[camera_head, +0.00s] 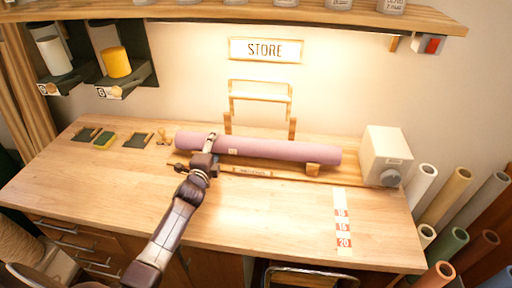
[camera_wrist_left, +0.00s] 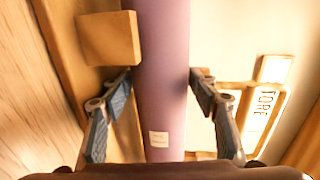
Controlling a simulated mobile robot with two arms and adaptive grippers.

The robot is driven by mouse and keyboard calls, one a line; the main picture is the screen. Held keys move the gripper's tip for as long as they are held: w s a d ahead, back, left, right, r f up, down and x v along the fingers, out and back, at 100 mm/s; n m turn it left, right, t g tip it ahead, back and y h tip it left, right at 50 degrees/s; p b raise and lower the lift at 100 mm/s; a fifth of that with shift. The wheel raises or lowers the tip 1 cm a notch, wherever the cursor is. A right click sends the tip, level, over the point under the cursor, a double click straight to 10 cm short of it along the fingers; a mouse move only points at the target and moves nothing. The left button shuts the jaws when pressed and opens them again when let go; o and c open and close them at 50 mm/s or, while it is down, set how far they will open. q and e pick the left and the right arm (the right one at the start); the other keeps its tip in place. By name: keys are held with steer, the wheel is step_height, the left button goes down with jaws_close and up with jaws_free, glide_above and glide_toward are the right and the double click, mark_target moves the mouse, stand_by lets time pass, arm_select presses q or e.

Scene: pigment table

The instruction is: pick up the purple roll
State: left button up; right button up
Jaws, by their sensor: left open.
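The purple roll (camera_head: 270,149) lies lengthwise on a wooden rest at the back of the table. It runs through the middle of the left wrist view (camera_wrist_left: 160,70), with a small white label on it. My left gripper (camera_head: 208,146) is at the left part of the roll, its fingers open. In the left wrist view my left gripper (camera_wrist_left: 161,82) has one finger on each side of the roll, with a gap visible on the right side. Whether the left-side finger touches the roll cannot be told. My right gripper is not in view.
A wooden block (camera_head: 313,169) of the rest sits in front of the roll, also near the left finger in the wrist view (camera_wrist_left: 109,38). A white box with a knob (camera_head: 387,155) stands to the right. A wooden frame (camera_head: 260,98) stands behind. The table's front (camera_head: 100,190) is clear.

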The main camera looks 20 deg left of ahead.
arm_select(q)
steer(key=c, duration=1.2)
steer(key=shift+r, duration=0.15)
steer(key=shift+c, duration=0.8)
